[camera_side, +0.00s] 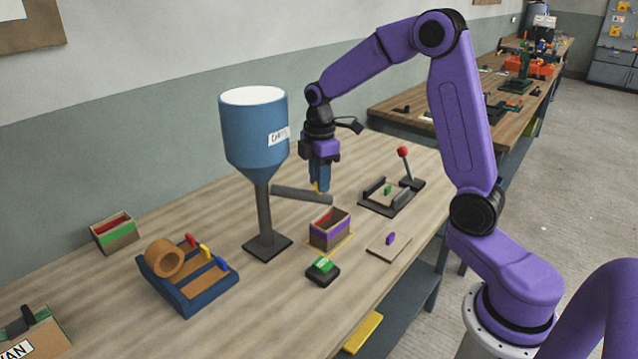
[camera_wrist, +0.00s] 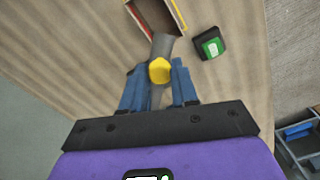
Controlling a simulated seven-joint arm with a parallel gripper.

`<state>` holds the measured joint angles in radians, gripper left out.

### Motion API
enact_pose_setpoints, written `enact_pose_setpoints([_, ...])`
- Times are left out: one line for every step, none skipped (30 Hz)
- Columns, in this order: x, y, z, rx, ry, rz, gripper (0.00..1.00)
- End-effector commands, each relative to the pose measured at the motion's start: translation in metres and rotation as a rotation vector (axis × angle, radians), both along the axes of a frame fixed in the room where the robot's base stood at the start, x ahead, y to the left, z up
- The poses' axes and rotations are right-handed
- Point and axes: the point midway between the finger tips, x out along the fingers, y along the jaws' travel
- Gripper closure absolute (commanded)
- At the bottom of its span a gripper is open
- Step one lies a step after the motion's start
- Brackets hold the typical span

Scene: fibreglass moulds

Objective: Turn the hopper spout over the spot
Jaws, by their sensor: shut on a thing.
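The blue hopper (camera_side: 255,135) with a white top stands on a dark post. Its grey spout (camera_side: 290,193) sticks out to the right, and it also shows in the wrist view (camera_wrist: 164,45). My gripper (camera_side: 320,188), pointing down, is shut on the yellow knob (camera_wrist: 159,70) on top of the spout near its outer end. An open box (camera_side: 329,232) with a purple stripe stands on the yellow-outlined spot (camera_side: 346,245). In the side view the spout's end is behind and above the box. In the wrist view it overlaps the box's near edge (camera_wrist: 147,25).
A green-topped button block (camera_side: 322,270) sits in front of the box. A red-knobbed lever fixture (camera_side: 395,195) stands to the right, and a board with a purple piece (camera_side: 389,241) lies nearer. A blue rack (camera_side: 190,290) with a brown roll is at left.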

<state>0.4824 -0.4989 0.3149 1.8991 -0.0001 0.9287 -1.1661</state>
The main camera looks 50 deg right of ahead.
Motion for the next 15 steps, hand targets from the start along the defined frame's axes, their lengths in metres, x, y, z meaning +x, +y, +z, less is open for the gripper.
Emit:
enact_pose_setpoints([0.0035,-0.0025,0.0012,0.0,-0.005,0.019,1.0])
enact_pose_setpoints([0.0047,-0.0034,0.0013,0.0,-0.005,0.032,1.0])
enact_pose_setpoints([0.0059,-0.0045,0.0012,0.0,-0.005,0.045,1.0])
enact_pose_setpoints([0.0068,-0.0051,0.0012,0.0,-0.005,0.055,1.0])
enact_pose_setpoints([0.0075,-0.0058,0.0011,0.0,-0.005,0.063,1.0])
enact_pose_setpoints([0.0085,-0.0065,0.0011,0.0,-0.005,0.072,1.0])
enact_pose_setpoints([0.009,-0.0069,0.0012,0.0,-0.005,0.078,1.0])
enact_pose_setpoints([0.0096,-0.0074,0.0012,0.0,-0.005,0.084,1.0])
enact_pose_setpoints([0.0101,-0.0077,0.0013,0.0,-0.005,0.089,1.0])
enact_pose_setpoints([0.0105,-0.008,0.0013,0.0,-0.005,0.092,1.0])
enact_pose_setpoints([0.0107,-0.0082,0.0013,0.0,-0.005,0.094,1.0])
enact_pose_setpoints([0.0109,-0.0084,0.0014,0.0,-0.005,0.097,1.0])
enact_pose_setpoints([0.0112,-0.0085,0.0014,0.0,-0.006,0.098,1.0])
enact_pose_setpoints([0.0113,-0.0086,0.0014,0.0,-0.006,0.099,1.0])
enact_pose_setpoints([0.0115,-0.0087,0.0015,-0.001,-0.007,0.1,1.0])
